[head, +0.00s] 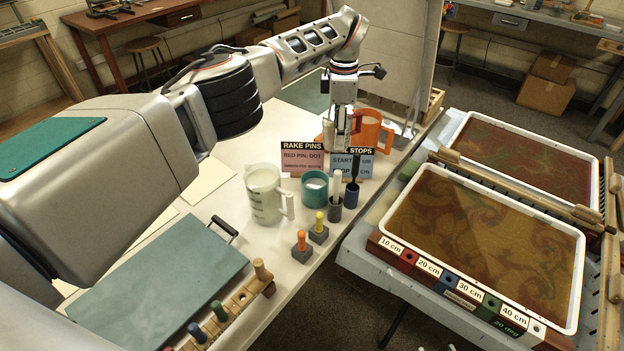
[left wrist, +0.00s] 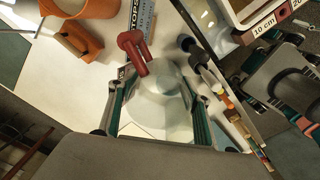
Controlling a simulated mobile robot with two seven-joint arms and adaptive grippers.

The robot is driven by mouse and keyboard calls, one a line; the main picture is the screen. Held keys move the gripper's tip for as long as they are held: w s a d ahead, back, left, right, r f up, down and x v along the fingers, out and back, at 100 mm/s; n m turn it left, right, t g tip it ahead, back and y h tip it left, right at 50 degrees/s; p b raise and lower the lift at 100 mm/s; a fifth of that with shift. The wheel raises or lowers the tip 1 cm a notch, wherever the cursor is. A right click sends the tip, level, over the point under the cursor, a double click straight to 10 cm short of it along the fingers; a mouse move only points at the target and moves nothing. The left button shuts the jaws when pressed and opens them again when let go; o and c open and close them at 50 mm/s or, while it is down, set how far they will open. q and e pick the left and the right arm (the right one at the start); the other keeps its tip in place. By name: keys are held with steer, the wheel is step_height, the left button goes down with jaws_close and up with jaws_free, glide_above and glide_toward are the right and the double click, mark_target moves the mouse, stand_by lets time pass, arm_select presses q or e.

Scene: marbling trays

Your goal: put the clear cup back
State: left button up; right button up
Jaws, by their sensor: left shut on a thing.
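My left gripper (head: 338,146) points down above the far part of the white table, behind the signs. It is shut on the clear cup (left wrist: 150,112), a see-through pale vessel between its two fingers in the left wrist view. In the head view the cup is hard to make out against the gripper and the things behind. A red forked piece (left wrist: 133,48) shows at the cup's edge in the wrist view; I cannot tell whether it belongs to the cup.
An orange pitcher (head: 372,130) stands close behind the gripper. A measuring jug (head: 264,192), teal bowl (head: 315,187), blue holder (head: 351,196) and small pegs stand nearer. Two marbling trays (head: 428,174) lie to the right. A teal board (head: 160,285) lies at front left.

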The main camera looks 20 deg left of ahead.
arm_select(q)
steer(key=s+a+r+p, duration=0.1)
steer(key=s+a, duration=0.3)
steer(key=a, duration=0.5)
steer(key=s+a+r, duration=0.1)
steer(key=s+a, duration=0.4)
steer(key=a, duration=0.4)
steer(key=s+a+r+p, duration=0.1)
steer(key=s+a, duration=0.3)
steer(key=a, duration=0.6)
steer(key=shift+m, duration=0.4)
steer(key=f, duration=1.5)
steer(key=shift+d+f, duration=0.15)
steer(key=shift+d, duration=0.05)
step_height(320, 180, down, 4)
steer(key=shift+f+b, duration=0.1)
steer(key=shift+b, duration=0.2)
steer(key=shift+f, duration=0.35)
steer(key=shift+f, duration=0.1)
steer(key=o, duration=1.3)
steer(key=shift+o, duration=0.2)
